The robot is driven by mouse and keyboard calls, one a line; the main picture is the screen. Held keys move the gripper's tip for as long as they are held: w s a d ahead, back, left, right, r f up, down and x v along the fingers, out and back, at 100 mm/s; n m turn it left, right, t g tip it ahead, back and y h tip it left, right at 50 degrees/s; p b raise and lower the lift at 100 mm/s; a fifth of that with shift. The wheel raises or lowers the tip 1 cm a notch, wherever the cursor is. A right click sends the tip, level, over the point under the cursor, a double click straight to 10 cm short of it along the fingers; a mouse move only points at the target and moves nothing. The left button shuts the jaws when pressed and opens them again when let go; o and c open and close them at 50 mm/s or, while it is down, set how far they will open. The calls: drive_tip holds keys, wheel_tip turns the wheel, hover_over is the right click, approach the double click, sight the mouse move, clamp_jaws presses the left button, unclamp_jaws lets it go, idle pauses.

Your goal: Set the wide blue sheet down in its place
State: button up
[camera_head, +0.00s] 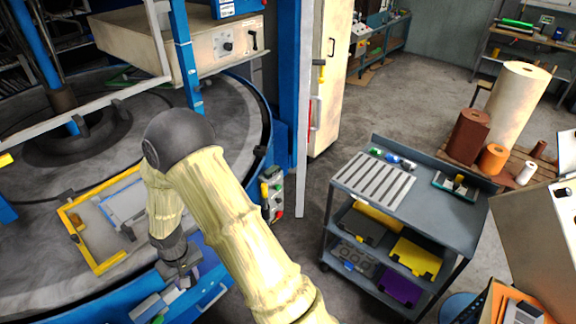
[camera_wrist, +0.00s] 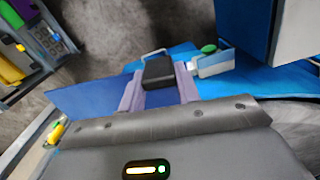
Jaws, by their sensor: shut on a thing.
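My gripper (camera_head: 182,278) is low over the blue front edge of the round machine in the head view. In the wrist view its two greyish fingers (camera_wrist: 160,84) are closed about a black block (camera_wrist: 158,71). The wide blue sheet (camera_wrist: 88,98) shows beside and between the fingers and sticks out to the left. Part of it is hidden by the gripper body. In the head view a blue patch (camera_head: 208,252) beside the gripper seems to be the sheet, mostly hidden by my arm. A yellow-edged frame (camera_head: 72,226) with a pale plate lies on the round table, left of my gripper.
A blue post (camera_head: 186,55) and a pale control box (camera_head: 185,50) stand above the round table (camera_head: 30,270). A button panel (camera_head: 272,195) is on its right side. A grey cart (camera_head: 425,200) with colored plates stands right, with open floor between.

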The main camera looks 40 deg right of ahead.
drive_tip(key=w+d+f+m, duration=0.1)
drive_tip(key=d+f, duration=0.2)
drive_tip(key=d, duration=0.2)
drive_tip(key=w+d+f, duration=0.1)
drive_tip(key=d+f, duration=0.3)
drive_tip(key=d, duration=0.2)
wheel_tip(320, 180, down, 7)
drive_tip(key=b, duration=0.7)
drive_tip(key=shift+f+b, duration=0.2)
drive_tip(key=shift+b, duration=0.1)
drive_tip(key=shift+d, duration=0.15)
